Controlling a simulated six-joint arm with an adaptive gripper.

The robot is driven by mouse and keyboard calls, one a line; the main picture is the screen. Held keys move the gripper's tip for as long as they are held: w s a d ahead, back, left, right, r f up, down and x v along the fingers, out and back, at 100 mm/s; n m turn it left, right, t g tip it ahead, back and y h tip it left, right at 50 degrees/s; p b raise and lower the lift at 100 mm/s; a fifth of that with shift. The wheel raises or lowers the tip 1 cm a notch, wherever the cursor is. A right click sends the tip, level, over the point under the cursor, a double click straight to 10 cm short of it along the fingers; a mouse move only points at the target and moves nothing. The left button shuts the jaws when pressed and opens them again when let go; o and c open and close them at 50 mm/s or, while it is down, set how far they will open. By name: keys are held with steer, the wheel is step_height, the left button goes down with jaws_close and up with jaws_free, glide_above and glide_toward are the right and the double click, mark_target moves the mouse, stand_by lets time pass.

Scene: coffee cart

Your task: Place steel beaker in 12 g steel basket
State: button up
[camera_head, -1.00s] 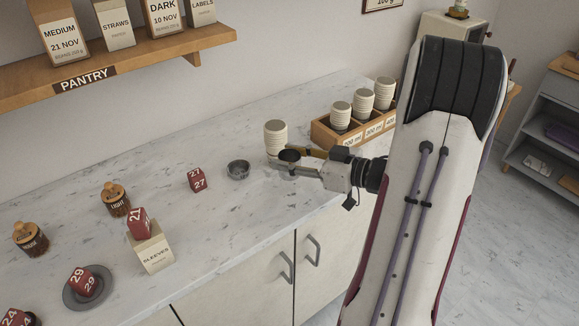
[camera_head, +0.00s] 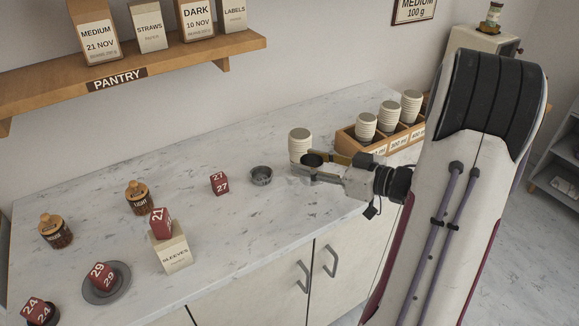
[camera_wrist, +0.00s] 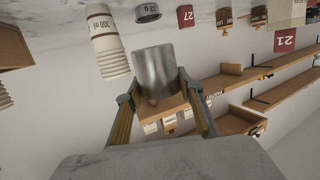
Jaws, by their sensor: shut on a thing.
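The steel beaker (camera_wrist: 155,72) is a plain metal cylinder, held between the two fingers of my gripper (camera_wrist: 155,90) in the wrist view. In the head view only the beaker's dark opening (camera_head: 312,159) shows clearly, between the fingers of my gripper (camera_head: 322,166). The 12 g steel basket (camera_head: 261,175) is a small, round, open grey dish on the marble counter, left of my gripper and apart from it.
A ribbed cup stack (camera_head: 299,143) stands close behind my gripper. A wooden crate (camera_head: 347,140) with more cup stacks stands behind it to the right. A red 27 block (camera_head: 219,183) sits left of the basket.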

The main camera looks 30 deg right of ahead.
steer(key=w+a+n+y, duration=0.1)
steer(key=w+a, duration=0.2)
steer(key=a, duration=0.2)
step_height(320, 180, up, 3)
steer(key=m+h, duration=0.3)
steer(key=h, duration=0.1)
glide_above(262, 179)
steer(key=shift+t, duration=0.4)
steer(key=shift+f, duration=0.15)
step_height(262, 179, down, 6)
steer(key=shift+f, duration=0.1)
stand_by(0.4)
steer(key=shift+f, duration=1.8)
steer(key=shift+f, duration=0.3)
